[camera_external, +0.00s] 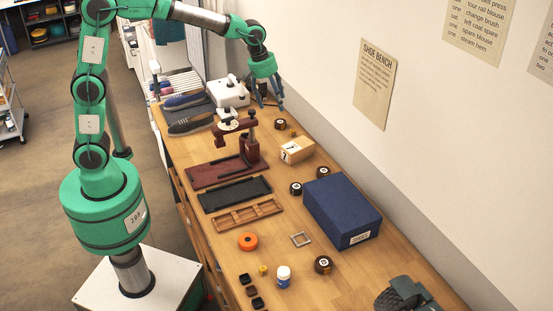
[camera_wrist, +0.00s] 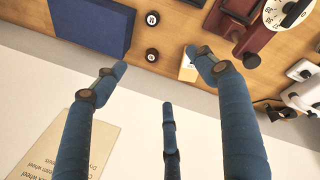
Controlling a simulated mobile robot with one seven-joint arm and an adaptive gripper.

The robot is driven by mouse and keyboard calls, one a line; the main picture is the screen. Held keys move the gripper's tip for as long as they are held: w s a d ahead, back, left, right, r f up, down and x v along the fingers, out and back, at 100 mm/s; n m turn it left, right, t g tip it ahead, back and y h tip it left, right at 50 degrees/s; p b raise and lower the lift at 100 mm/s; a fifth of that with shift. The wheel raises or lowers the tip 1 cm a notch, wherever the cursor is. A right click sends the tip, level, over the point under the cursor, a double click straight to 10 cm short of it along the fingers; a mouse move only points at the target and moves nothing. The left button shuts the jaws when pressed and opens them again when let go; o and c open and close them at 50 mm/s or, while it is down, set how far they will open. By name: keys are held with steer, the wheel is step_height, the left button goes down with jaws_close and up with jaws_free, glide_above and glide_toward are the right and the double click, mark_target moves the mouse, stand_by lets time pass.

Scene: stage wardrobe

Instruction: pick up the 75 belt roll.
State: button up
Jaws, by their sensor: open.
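Several small dark rolls with round pale labels lie on the wooden bench. One roll (camera_external: 280,124) is near the wall at the far end, close to my gripper. Two rolls (camera_external: 296,188) (camera_external: 323,171) sit beside the blue box, and another roll (camera_external: 323,264) is nearer the front. I cannot read which is the 75 belt roll. Two rolls also show in the wrist view (camera_wrist: 152,18) (camera_wrist: 151,55), between the box and the small carton. My gripper (camera_external: 270,104) is open and empty above the far end of the bench; its fingers (camera_wrist: 160,72) spread in the wrist view.
A blue box (camera_external: 343,208) and a small carton (camera_external: 297,150) stand along the wall side. A dark red press (camera_external: 226,172), a white machine (camera_external: 229,92) and shoes (camera_external: 188,112) crowd the far left. An orange ring (camera_external: 248,241) and a white bottle (camera_external: 284,277) are nearer the front.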

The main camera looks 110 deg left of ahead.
steer(key=s+a+f+n+g+p, duration=0.15)
steer(key=a+f+n, duration=0.25)
steer(key=a, duration=0.7)
steer(key=a+f+n+t+p, duration=0.1)
steer(key=a+f+n+p, duration=0.3)
steer(key=a, duration=0.8)
steer(key=s+a+f+n+p, duration=0.2)
steer(key=s+a+f+n, duration=0.2)
steer(key=s+a+f, duration=0.2)
steer(key=s+a+f+n+h+p, duration=0.1)
steer(key=s+a+f+n, duration=0.4)
steer(key=a+f, duration=0.5)
steer(key=s+a+g+p, duration=0.1)
steer(key=a, duration=0.3)
steer(key=shift+s+f, duration=0.3)
steer(key=shift+f, duration=0.05)
steer(key=shift+a, duration=0.1)
glide_above(280, 121)
steer(key=shift+s+d+f+p, duration=0.1)
steer(key=shift+f, duration=1.3)
steer(key=shift+s+d+f+p, duration=0.1)
steer(key=shift+d+f, duration=0.05)
steer(key=shift+f, duration=1.3)
steer(key=shift+s+d+f+p, duration=0.1)
steer(key=shift+f, duration=1.3)
steer(key=shift+f, duration=0.1)
